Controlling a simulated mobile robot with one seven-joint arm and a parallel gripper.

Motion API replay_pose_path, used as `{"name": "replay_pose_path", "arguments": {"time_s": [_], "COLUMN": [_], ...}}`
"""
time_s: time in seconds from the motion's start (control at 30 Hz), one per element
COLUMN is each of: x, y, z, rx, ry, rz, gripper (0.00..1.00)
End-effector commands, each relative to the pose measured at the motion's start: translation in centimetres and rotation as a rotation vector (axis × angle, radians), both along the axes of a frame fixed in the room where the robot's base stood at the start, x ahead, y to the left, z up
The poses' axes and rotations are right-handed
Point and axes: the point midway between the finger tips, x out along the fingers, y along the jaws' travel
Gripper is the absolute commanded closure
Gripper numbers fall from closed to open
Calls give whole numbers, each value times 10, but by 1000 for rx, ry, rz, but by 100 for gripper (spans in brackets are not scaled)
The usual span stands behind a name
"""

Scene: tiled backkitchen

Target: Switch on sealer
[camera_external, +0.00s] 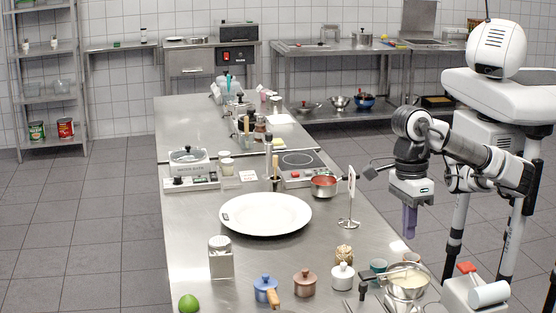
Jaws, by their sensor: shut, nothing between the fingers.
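My gripper (410,234) points straight down beside the right edge of the long steel table. Its purple fingers are together, with nothing held. It is far from the box, nearer the camera and to the right.
The long steel table (190,255) lies between my gripper and the box. Tiled floor (90,230) is clear at left.

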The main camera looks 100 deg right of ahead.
Motion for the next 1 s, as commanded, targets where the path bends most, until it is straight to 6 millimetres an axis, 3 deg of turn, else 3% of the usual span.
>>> {"name": "replay_pose_path", "arguments": {"time_s": [0.2, 0.37, 0.8, 1.0], "x": [1, 1, 0, 1], "y": [-1, 1, 13, 17], "z": [-3, -18, -104, -130], "rx": [-3, -6, -7, -5], "ry": [-2, -1, -2, -4], "rz": [-3, -4, -4, -6], "gripper": [100, 100, 100, 100]}}
